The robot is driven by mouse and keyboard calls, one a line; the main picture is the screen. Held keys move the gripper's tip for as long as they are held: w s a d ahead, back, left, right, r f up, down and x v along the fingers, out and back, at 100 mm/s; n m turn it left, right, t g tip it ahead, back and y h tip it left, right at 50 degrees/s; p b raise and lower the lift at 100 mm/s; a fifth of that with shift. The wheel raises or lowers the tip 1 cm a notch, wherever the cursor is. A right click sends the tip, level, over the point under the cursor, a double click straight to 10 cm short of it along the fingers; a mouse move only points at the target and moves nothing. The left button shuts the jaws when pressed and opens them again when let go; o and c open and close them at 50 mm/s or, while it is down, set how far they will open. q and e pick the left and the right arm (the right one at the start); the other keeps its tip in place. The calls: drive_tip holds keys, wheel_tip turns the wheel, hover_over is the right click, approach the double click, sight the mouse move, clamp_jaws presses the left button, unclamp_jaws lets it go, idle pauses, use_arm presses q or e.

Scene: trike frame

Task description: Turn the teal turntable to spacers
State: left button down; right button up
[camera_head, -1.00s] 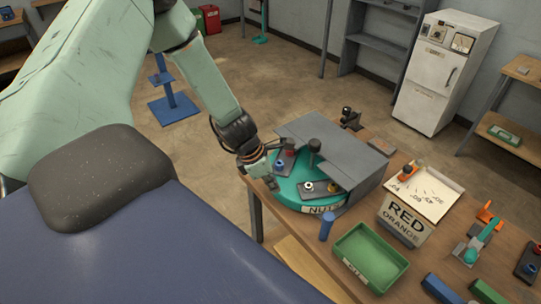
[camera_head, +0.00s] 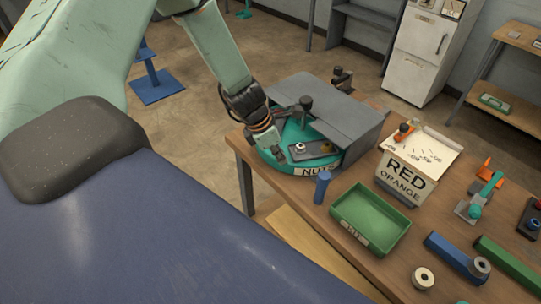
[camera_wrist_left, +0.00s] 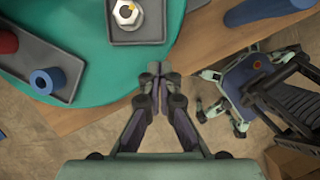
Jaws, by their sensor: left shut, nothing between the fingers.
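The teal turntable (camera_head: 292,133) sits on the wooden table, its back part under a grey cover (camera_head: 335,108). Its front label (camera_head: 311,171) reads NUTS. A dark tray (camera_head: 318,153) with a pale nut lies on it near that label, and shows in the left wrist view (camera_wrist_left: 146,30). Another dark tray (camera_wrist_left: 70,62) with a blue ring and a red piece lies on the turntable in that view. My left gripper (camera_head: 276,156) is shut and empty at the turntable's left rim; in the wrist view its tips (camera_wrist_left: 155,72) are just beside the teal edge. Contact is unclear. My right gripper is not in view.
A green bin (camera_head: 370,222) and a box marked RED ORANGE (camera_head: 402,180) stand to the right. Blue (camera_head: 452,254) and green (camera_head: 507,262) blocks lie farther right. Open floor is left of the table.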

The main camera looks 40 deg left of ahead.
use_arm(q)
drive_tip(key=shift+w+d, duration=0.6)
drive_tip(key=shift+w, duration=0.05)
drive_tip(key=shift+s+a, duration=0.1)
drive_tip(key=shift+a, duration=0.05)
